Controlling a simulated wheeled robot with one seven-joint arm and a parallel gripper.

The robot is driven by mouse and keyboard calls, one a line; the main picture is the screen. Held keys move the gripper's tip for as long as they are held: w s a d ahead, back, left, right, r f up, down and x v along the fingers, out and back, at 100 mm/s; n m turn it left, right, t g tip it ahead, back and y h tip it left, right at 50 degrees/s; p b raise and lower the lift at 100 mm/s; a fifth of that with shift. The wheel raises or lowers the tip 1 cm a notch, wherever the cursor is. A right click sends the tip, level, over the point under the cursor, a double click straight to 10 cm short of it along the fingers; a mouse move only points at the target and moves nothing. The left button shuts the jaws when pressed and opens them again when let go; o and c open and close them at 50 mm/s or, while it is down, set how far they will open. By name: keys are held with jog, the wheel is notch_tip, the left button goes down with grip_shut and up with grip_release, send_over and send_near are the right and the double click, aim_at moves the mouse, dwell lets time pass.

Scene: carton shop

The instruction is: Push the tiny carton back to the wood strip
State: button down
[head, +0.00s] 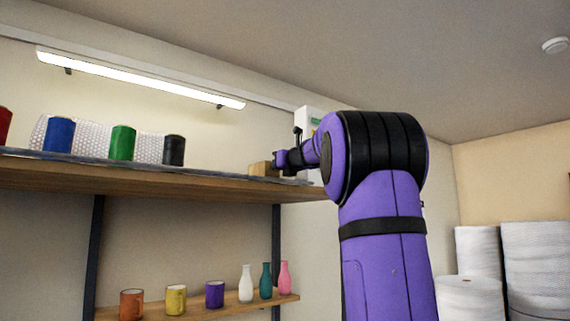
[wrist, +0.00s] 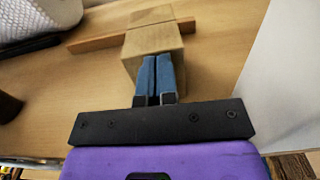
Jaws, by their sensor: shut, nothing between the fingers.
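The tiny carton (wrist: 152,42) is a light-brown box on the wooden shelf board, in the upper middle of the wrist view. In the head view the carton (head: 259,169) shows at the right part of the upper shelf, partly behind my gripper. The wood strip (wrist: 97,43) runs across the board and shows on both sides of the carton, which hides its middle. I cannot tell whether carton and strip touch. My gripper (wrist: 156,62) is shut and empty, its blue fingertips at the carton's near face. In the head view my gripper (head: 280,158) is beside the carton.
A bubble-wrap roll (head: 88,138) lies behind blue (head: 58,134), green (head: 122,143) and black (head: 174,150) cylinders on the upper shelf (head: 150,180). A pale upright surface (wrist: 282,75) stands close right of my gripper. Board left of the carton is mostly clear.

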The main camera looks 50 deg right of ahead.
jog(key=x, duration=0.5)
jog(key=shift+w, duration=0.35)
jog(key=shift+f, duration=0.1)
